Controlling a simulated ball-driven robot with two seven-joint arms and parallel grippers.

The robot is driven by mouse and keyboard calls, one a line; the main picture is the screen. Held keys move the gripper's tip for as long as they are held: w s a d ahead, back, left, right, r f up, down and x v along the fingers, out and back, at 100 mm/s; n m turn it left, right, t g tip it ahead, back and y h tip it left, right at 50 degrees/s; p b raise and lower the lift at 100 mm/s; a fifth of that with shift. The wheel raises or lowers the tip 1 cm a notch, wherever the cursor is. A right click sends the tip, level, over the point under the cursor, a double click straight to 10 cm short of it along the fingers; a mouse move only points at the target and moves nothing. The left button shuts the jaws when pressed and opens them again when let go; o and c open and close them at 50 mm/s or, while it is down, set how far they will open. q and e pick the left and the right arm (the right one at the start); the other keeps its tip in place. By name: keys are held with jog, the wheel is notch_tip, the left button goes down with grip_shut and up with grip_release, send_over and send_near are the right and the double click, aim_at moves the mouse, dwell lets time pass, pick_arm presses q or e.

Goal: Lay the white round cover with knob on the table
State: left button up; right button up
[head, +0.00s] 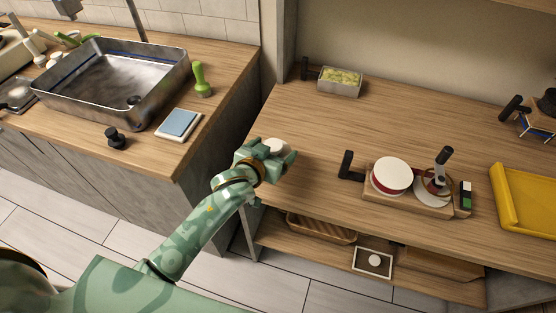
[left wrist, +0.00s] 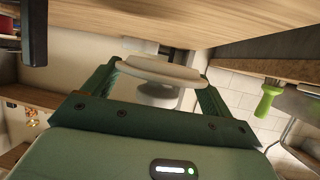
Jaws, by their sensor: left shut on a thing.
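The white round cover (head: 275,146) is held in my left gripper (head: 274,160) at the left front edge of the wooden table (head: 330,130). In the left wrist view the cover (left wrist: 160,72) is seen nearly edge-on between the two fingers of my left gripper (left wrist: 160,85). I cannot tell whether the cover touches the table. My right gripper is not in view.
A board (head: 408,205) with a red-and-white round item (head: 391,175) stands right of the gripper. A metal container (head: 340,82) is at the back and a yellow tray (head: 520,205) at the right. The table's left middle is clear. A sink counter (head: 175,160) stands left.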

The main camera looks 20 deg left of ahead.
aim_at(276, 151)
pick_arm(q)
jog(key=w+f, duration=0.2)
jog(key=shift+d+f+b, duration=0.1)
jog(key=shift+f+b, duration=0.2)
jog(key=shift+b, duration=0.1)
jog(key=f+b, duration=0.2)
jog(key=f, duration=0.1)
jog(key=shift+w+f, duration=0.2)
jog(key=shift+f, duration=0.05)
jog(key=shift+r, duration=0.1)
jog(key=o, duration=0.8)
